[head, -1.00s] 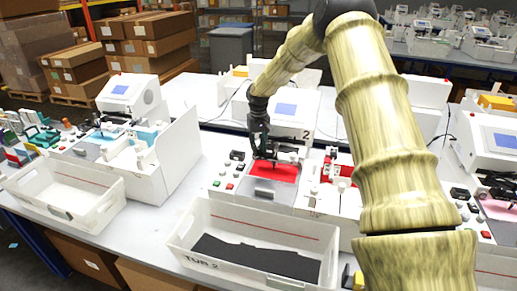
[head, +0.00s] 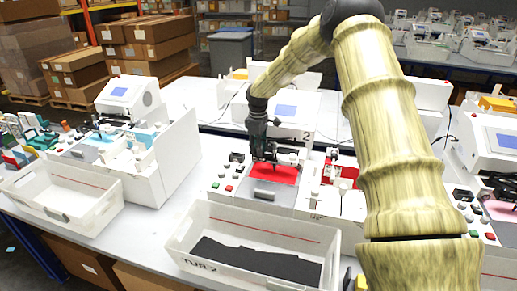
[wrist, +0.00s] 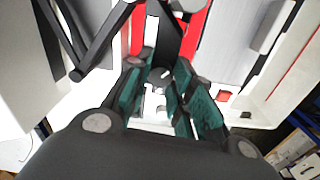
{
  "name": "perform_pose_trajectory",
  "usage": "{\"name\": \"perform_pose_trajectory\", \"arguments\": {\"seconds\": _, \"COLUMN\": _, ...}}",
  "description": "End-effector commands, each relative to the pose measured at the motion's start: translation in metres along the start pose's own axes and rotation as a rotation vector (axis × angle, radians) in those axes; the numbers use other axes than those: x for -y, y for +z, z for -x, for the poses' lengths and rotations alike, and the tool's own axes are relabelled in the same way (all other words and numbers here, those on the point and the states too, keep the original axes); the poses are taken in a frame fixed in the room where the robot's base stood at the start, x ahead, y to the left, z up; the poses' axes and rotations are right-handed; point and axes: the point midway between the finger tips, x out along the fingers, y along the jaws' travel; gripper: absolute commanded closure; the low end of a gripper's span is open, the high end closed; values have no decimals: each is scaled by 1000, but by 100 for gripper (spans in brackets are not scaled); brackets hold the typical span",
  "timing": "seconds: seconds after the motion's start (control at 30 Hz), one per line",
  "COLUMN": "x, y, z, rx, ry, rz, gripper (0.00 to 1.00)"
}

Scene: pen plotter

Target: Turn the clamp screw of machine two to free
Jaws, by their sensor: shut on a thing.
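Machine two (head: 290,110) is the white machine with a small blue screen and a "2" on its front, behind the middle tub. My gripper (head: 265,158) reaches down at its front, over the red plate (head: 275,173). In the wrist view, my gripper (wrist: 160,85) has its green-padded fingers on either side of a small grey round knob with a white mark, which looks like the clamp screw (wrist: 160,74). The fingers are shut on it. In the head view the screw is hidden behind the fingers. How far it is turned cannot be told.
A white tub marked "TUB 2" (head: 190,235) with dark sheets stands in front of machine two. Another white tub (head: 100,215) stands at the left, before a neighbouring machine (head: 130,95). A further machine (head: 490,140) stands at the right.

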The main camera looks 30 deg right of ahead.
Motion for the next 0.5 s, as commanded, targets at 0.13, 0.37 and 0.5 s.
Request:
{"name": "perform_pose_trajectory", "arguments": {"seconds": 0.13, "x": 2, "y": 0, "z": -3, "rx": 1, "ry": -3, "rz": 71, "gripper": 100}}
{"name": "perform_pose_trajectory", "arguments": {"seconds": 0.37, "x": 2, "y": 0, "z": -2, "rx": 0, "ry": -2, "rz": 131, "gripper": 100}}
{"name": "perform_pose_trajectory", "arguments": {"seconds": 0.5, "x": 2, "y": -1, "z": -2, "rx": -1, "ry": -2, "rz": 144, "gripper": 100}}
